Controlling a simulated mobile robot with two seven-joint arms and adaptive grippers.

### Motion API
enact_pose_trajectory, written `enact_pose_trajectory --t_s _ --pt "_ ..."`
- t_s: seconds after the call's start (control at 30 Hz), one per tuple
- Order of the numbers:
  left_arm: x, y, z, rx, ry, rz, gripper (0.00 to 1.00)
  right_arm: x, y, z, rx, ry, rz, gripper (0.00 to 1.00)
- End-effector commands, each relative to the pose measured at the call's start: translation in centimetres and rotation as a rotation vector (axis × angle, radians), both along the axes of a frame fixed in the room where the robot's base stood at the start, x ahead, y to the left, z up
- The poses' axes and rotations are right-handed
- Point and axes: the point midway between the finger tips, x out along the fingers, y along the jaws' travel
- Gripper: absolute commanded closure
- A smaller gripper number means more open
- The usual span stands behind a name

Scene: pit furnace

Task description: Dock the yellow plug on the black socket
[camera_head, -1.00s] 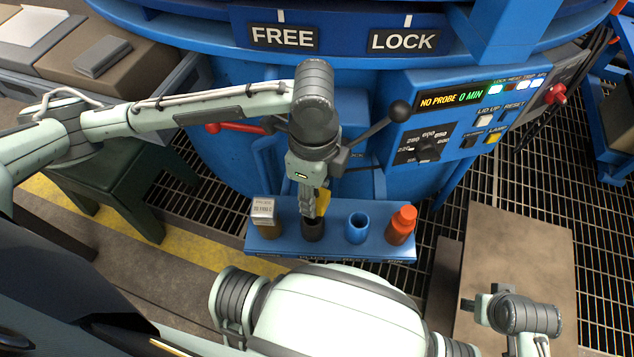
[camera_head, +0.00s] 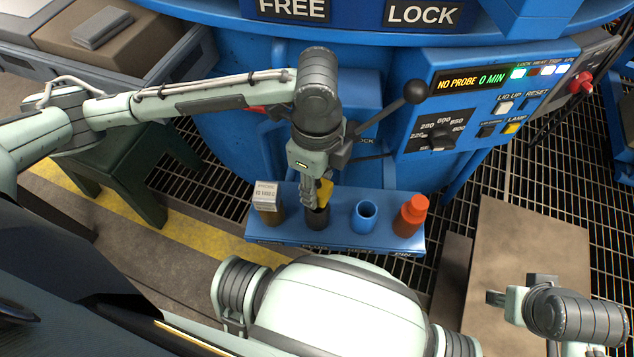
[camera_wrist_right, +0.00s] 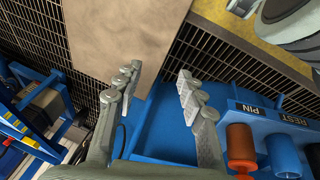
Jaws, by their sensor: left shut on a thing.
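The yellow plug (camera_head: 324,192) is in my left gripper (camera_head: 312,198), which points down from above and is shut on it. The black socket (camera_head: 317,218) stands on the blue shelf (camera_head: 340,236), directly below the gripper. The plug is at or just above the socket's mouth; the fingers hide part of it, so I cannot tell whether it is inside. My right gripper (camera_wrist_right: 158,92) is open and empty in the right wrist view, away from the socket; in the head view it shows at the lower right (camera_head: 505,298).
A black-knobbed lever (camera_head: 415,92) rises beside my left wrist. The blue panel reading NO PROBE (camera_head: 470,85) stands behind at right.

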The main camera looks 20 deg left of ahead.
Motion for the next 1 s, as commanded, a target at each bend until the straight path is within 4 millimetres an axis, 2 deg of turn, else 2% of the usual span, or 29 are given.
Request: enact_pose_trajectory --t_s 0.47,1.0 --pt "0.0 0.0 -1.2 0.0 0.0 0.0 0.98 4.6 3.5 1.6 0.063 -0.222 0.079 0.6" --pt "0.0 0.0 -2.4 0.0 0.0 0.0 0.98 8.7 7.3 5.1 0.139 -0.47 0.155 0.6"
